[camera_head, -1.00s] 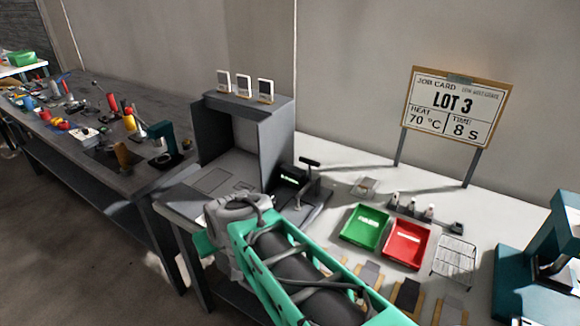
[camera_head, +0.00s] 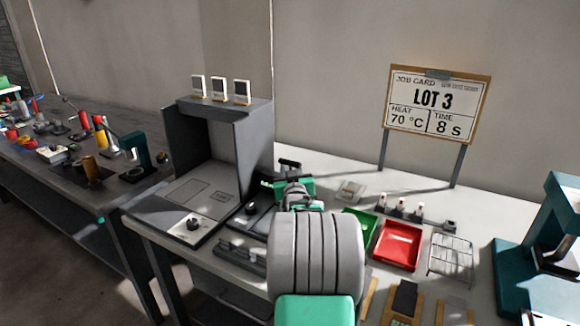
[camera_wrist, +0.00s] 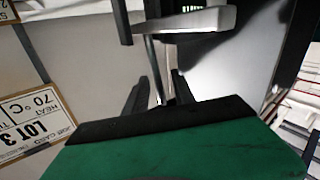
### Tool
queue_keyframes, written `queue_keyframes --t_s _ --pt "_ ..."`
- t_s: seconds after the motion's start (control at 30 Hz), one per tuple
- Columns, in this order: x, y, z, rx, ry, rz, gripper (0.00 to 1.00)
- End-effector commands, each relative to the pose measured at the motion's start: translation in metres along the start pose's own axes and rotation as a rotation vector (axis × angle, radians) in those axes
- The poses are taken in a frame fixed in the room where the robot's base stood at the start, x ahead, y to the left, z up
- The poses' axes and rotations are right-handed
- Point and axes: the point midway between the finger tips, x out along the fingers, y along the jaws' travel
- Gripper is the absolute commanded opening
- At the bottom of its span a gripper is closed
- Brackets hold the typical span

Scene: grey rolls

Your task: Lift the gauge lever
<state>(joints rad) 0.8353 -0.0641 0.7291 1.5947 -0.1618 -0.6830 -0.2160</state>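The gauge (camera_head: 255,214) stands on the white bench right of the grey open-fronted cabinet, largely hidden behind my arm. The dark end of its lever (camera_head: 289,163) shows just above my gripper (camera_head: 292,187) in the head view. In the wrist view my gripper (camera_wrist: 160,76) has its two dark fingers apart. A thin grey rod (camera_wrist: 152,62), which looks like part of the lever, runs down toward the gap between them. A pale bar crosses above it, near a green-lit display (camera_wrist: 191,8). I cannot tell whether the fingers touch the rod.
A green tray (camera_head: 366,222) and a red tray (camera_head: 399,246) lie to the right, with a wire rack (camera_head: 451,254) beyond. The job card (camera_head: 436,104) stands behind, reading LOT 3, 70 °C, 8 s. The grey cabinet (camera_head: 254,150) is close on the left. A teal machine (camera_head: 560,235) stands at far right.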

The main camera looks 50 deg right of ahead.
Motion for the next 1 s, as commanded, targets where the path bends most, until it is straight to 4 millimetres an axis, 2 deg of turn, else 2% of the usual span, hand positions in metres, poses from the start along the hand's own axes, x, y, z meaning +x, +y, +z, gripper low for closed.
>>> queue_keyframes --t_s 0.13,0.43,0.8,1.0 --pt "0.018 0.000 0.001 0.000 -0.001 0.000 0.31" --pt "0.021 0.000 0.000 -0.001 0.000 0.000 0.30" --pt "0.021 0.000 0.000 0.000 0.000 0.000 0.00" --pt "0.021 0.000 0.000 0.000 -0.001 0.000 0.00"
